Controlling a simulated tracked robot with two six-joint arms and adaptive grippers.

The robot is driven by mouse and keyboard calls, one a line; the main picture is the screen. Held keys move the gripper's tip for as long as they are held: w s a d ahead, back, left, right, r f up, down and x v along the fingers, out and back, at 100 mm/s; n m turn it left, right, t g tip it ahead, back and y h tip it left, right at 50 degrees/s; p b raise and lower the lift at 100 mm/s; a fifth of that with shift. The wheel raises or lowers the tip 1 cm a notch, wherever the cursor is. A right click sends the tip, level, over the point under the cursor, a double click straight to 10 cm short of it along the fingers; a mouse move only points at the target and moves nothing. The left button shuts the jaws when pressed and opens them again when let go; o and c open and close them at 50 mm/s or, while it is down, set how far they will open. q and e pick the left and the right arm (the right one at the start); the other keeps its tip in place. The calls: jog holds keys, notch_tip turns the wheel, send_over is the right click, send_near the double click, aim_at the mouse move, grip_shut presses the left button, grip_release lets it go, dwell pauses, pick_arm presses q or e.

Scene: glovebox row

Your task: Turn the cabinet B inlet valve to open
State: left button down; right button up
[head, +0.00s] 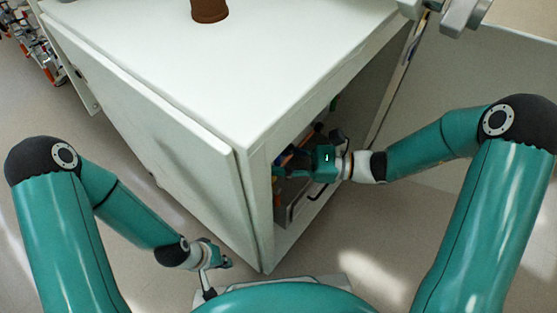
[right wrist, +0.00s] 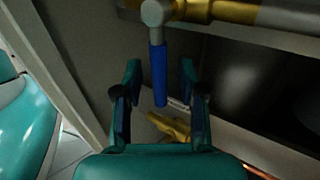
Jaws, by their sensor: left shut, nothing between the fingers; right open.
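A valve with a blue lever (right wrist: 158,72) hangs down from a brass-coloured pipe (right wrist: 232,12) in the right wrist view. I cannot read any label that names it as the cabinet B inlet valve. My right gripper (right wrist: 160,82) is open, with one finger on each side of the lever and a visible gap to both. In the head view my right gripper (head: 296,168) reaches into the open side of the white cabinet (head: 190,65), and the lever is hidden there. My left gripper (head: 222,264) is shut and empty, low in front of the cabinet.
A yellow part (right wrist: 172,127) lies below the lever inside the cabinet. A drawer-like front with a dark handle (head: 318,191) shows below my right gripper. A brown cylindrical object (head: 209,10) stands on the cabinet top.

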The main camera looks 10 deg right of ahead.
jog(key=shift+a, duration=0.25)
grip_shut()
jog(key=shift+w+d, duration=0.1)
jog(key=shift+d, duration=0.1)
jog(key=shift+a, duration=0.1)
